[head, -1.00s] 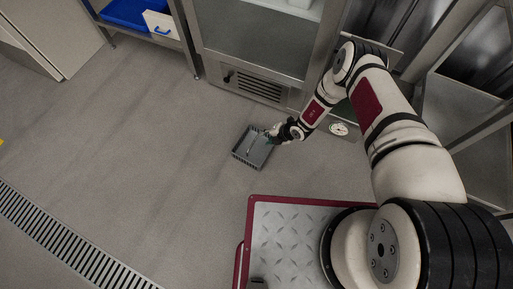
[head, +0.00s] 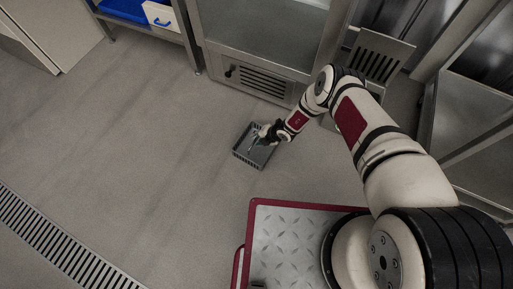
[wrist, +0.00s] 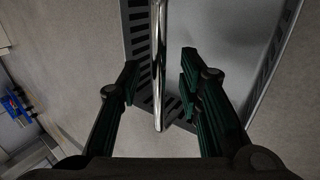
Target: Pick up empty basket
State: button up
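The grey basket (head: 241,153) stands on the floor in front of the steel cabinet, its visible inside empty. My gripper (head: 263,133) is over its upper right part in the head view, hiding some of that side. In the wrist view, the fingers (wrist: 159,65) are apart, with the basket's shiny metal handle bar (wrist: 158,80) showing between them, nearer the left finger. Clear space shows on both sides of the bar in the picture. I cannot tell how deep the bar sits between the fingers. The slotted basket wall (wrist: 138,35) shows beyond them.
The steel cabinet (head: 255,55) stands just behind the basket. A shelf with a blue tray (head: 122,9) is at the upper left. A floor drain (head: 60,240) runs at the lower left. Steel frames crowd the right. The floor left of the basket is clear.

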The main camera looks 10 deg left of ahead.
jog(key=shift+w+a+f, duration=0.15)
jog(key=shift+a+f, duration=0.1)
jog(key=shift+f, duration=0.15)
grip_shut()
jog(key=shift+r, duration=0.1)
